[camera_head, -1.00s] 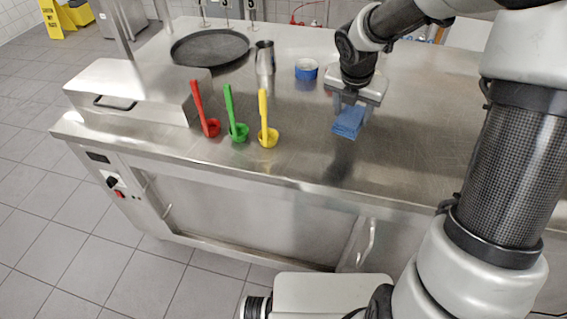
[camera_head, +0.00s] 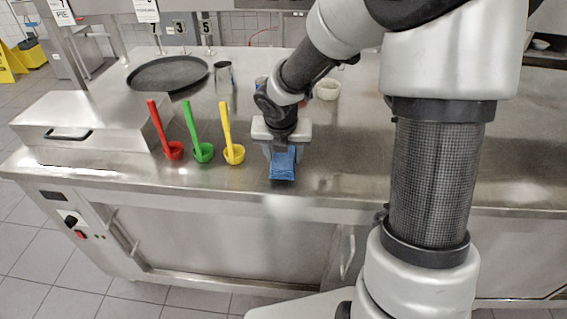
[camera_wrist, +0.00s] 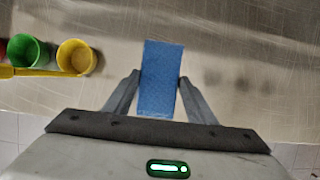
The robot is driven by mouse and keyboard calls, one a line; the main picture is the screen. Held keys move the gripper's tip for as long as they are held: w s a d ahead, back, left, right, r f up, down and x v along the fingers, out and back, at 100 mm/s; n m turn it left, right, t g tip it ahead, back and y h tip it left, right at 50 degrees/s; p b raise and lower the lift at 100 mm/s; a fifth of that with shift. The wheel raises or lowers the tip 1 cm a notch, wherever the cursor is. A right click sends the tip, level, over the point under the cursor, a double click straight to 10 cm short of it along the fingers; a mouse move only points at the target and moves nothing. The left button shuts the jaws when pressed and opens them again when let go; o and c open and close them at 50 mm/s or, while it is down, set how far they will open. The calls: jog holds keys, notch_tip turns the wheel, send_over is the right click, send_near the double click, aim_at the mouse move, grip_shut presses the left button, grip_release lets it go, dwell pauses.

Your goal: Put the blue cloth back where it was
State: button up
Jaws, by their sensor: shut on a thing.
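The blue cloth (camera_head: 283,164) is a small folded rectangle below my gripper (camera_head: 284,152), over the steel counter near its front edge. In the wrist view the cloth (camera_wrist: 161,78) sits between both fingertips of my gripper (camera_wrist: 159,79), which are shut on its sides. I cannot tell whether its underside touches the counter. The counter (camera_head: 340,172) is bare to the right of the cloth.
Red (camera_head: 173,150), green (camera_head: 203,152) and yellow (camera_head: 234,154) ladles stand left of the cloth, yellow closest. A white bowl (camera_head: 327,89) stands behind.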

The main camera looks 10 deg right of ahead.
jog(key=shift+f, duration=0.7)
jog(key=shift+f, duration=0.15)
jog(key=o, duration=1)
jog(key=shift+o, duration=0.2)
jog(key=p+v, duration=0.5)
jog(key=v, duration=0.7)
jog(key=shift+p, duration=0.3)
